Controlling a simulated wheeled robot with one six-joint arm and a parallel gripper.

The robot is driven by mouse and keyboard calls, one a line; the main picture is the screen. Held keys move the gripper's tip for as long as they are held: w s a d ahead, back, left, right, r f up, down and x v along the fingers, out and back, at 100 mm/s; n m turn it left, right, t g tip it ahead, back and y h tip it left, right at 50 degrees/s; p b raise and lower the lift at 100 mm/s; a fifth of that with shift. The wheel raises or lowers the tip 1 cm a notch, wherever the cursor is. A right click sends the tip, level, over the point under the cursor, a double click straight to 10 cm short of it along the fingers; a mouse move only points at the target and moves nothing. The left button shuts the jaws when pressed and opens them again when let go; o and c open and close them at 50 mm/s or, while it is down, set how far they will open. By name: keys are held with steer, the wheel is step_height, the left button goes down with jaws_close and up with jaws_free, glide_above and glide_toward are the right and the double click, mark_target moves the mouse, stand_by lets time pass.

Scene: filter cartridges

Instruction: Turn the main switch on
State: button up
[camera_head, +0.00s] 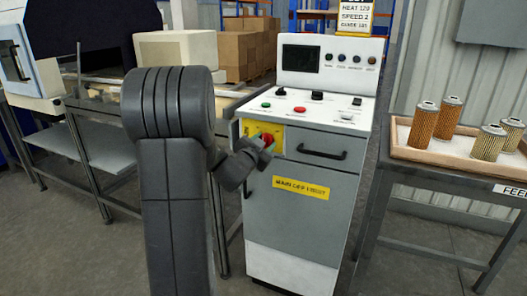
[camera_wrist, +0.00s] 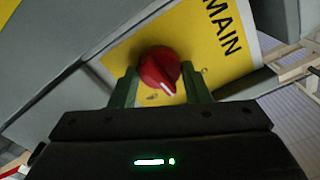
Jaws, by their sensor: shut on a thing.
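The main switch is a red rotary knob (camera_wrist: 158,70) on a yellow plate (camera_wrist: 222,38) marked MAIN in the wrist view. A pale pointer line on the knob points to the lower right in that tilted view. In the head view the red knob (camera_head: 267,141) shows on the yellow plate (camera_head: 251,131) at the cabinet's upper left front. My gripper (camera_wrist: 160,84) has a green finger on each side of the knob and is shut on it. In the head view my gripper (camera_head: 262,149) reaches the plate from the front and partly covers it.
The grey and white control cabinet (camera_head: 290,212) has a drawer handle (camera_head: 322,153) right of the switch. A tray (camera_head: 440,157) of filter cartridges stands on a table at the right. A metal bench (camera_head: 90,150) stands at the left.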

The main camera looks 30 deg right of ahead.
steer(key=shift+f+m+b, duration=0.15)
steer(key=shift+m+b, duration=3.35)
steer(key=shift+m, duration=1.6)
steer(key=o, duration=1)
steer(key=shift+d, duration=0.1)
steer(key=shift+s, duration=0.1)
steer(key=p+v, duration=0.2)
steer(key=v, duration=1.1)
steer(key=shift+s+a, duration=0.25)
steer(key=shift+a, duration=0.05)
steer(key=shift+d, duration=0.1)
